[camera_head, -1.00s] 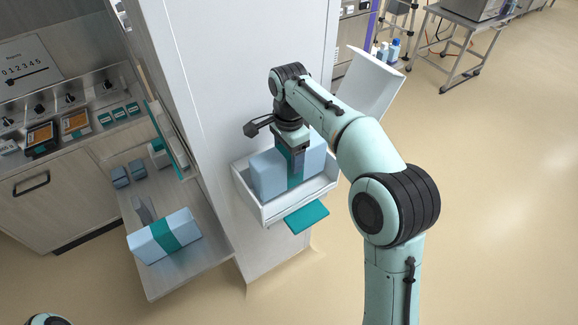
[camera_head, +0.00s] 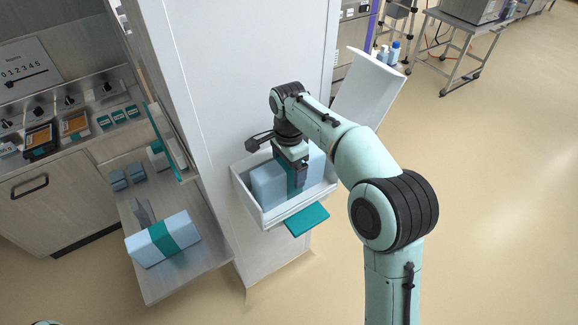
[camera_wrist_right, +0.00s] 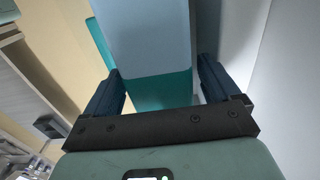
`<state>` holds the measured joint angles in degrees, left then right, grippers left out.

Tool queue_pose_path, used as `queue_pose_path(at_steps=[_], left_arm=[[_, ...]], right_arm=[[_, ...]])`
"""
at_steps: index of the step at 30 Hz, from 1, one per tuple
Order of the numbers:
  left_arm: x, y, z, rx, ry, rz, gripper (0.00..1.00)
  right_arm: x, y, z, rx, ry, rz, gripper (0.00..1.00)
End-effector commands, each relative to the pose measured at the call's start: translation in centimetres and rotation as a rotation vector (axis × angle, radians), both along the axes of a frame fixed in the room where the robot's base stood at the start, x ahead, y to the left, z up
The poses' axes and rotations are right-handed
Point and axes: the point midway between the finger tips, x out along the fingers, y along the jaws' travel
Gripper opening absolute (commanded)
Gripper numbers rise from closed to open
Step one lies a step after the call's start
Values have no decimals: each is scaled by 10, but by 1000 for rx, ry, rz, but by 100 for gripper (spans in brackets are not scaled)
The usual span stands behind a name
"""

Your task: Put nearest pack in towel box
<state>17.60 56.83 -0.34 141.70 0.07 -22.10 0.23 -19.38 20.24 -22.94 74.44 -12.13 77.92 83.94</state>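The towel box (camera_head: 273,220) is an open white bin on the side of the white cabinet, its lid (camera_head: 367,88) tipped up. A blue pack (camera_head: 268,184) with a teal band sits inside it; it also shows in the right wrist view (camera_wrist_right: 155,45). My right gripper (camera_head: 299,182) is low over this pack, fingers on either side of its teal band. In the right wrist view the gripper (camera_wrist_right: 160,80) is open, with a narrow gap at the right finger. Another blue pack (camera_head: 178,228) with a teal band lies on the shelf at left. My left gripper is out of view.
A teal flap (camera_head: 306,220) sticks out below the box front. The white cabinet wall (camera_head: 240,80) stands close behind the box. Open floor lies to the right.

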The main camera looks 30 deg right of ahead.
Motion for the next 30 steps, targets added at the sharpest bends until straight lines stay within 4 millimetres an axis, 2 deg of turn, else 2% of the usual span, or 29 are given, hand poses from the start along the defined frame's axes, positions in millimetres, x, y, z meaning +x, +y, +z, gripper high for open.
queue_pose_path(at_steps=[5, 15, 19, 24, 30], left_arm=[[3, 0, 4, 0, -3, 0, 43], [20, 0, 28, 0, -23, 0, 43], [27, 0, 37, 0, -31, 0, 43], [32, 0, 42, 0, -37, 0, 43], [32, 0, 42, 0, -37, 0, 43]], right_arm=[[1, 0, 12, 0, -4, 0, 90], [2, 0, 85, 0, -6, 0, 90], [2, 0, 107, 0, -5, -1, 90], [1, 0, 122, 0, -2, -1, 90], [0, 0, 124, 0, 1, -1, 90]])
